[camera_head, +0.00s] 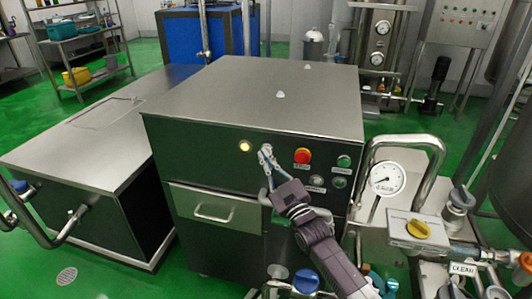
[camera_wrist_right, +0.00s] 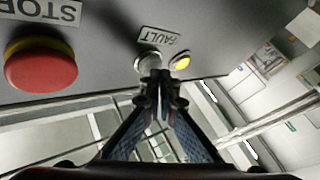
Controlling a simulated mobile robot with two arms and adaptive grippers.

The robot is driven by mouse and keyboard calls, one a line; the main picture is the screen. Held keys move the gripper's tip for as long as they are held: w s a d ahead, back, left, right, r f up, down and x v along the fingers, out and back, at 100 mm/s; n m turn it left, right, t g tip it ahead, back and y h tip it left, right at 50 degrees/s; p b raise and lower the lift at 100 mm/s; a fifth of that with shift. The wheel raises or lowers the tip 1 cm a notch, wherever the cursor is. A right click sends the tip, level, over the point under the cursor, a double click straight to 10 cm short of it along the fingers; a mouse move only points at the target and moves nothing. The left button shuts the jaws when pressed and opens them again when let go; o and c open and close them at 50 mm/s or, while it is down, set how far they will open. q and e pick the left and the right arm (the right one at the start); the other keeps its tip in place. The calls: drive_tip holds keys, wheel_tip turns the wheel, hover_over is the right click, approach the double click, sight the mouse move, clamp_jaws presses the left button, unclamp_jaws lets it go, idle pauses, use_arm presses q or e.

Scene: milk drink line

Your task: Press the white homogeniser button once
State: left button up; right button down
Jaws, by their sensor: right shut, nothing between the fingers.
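The homogeniser (camera_head: 265,95) is a steel box with a dark front panel. The white button (camera_wrist_right: 149,60) shows in the right wrist view beside the yellow lamp, just beyond my fingertips and partly covered by them. In the head view my gripper hides most of it. My right gripper (camera_head: 265,152) is shut and empty, its tips at the panel between the lit yellow lamp (camera_head: 244,146) and the red stop button (camera_head: 302,155). The right wrist view also shows the gripper (camera_wrist_right: 160,88). Whether the tips touch the button I cannot tell. My left gripper is out of view.
A green button (camera_head: 344,161) and two more round controls sit right of my gripper on the panel. A pressure gauge (camera_head: 387,179) and a curved pipe stand at the right. A low steel cabinet (camera_head: 90,125) stands left.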

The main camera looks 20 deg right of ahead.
drive_tip(key=shift+w+d, duration=0.2)
drive_tip(key=shift+w, duration=0.05)
drive_tip(key=shift+s+a, duration=0.1)
idle(0.6)
drive_tip(key=shift+s+a+p, duration=0.4)
drive_tip(key=shift+s+p, duration=0.05)
drive_tip(key=shift+s, duration=0.2)
drive_tip(key=s+a+p, duration=0.1)
drive_tip(key=s, duration=0.1)
drive_tip(key=s+a+p, duration=0.1)
drive_tip(key=s+p, duration=0.1)
drive_tip(key=shift+a, duration=0.4)
drive_tip(key=shift+f, duration=0.1)
idle(0.4)
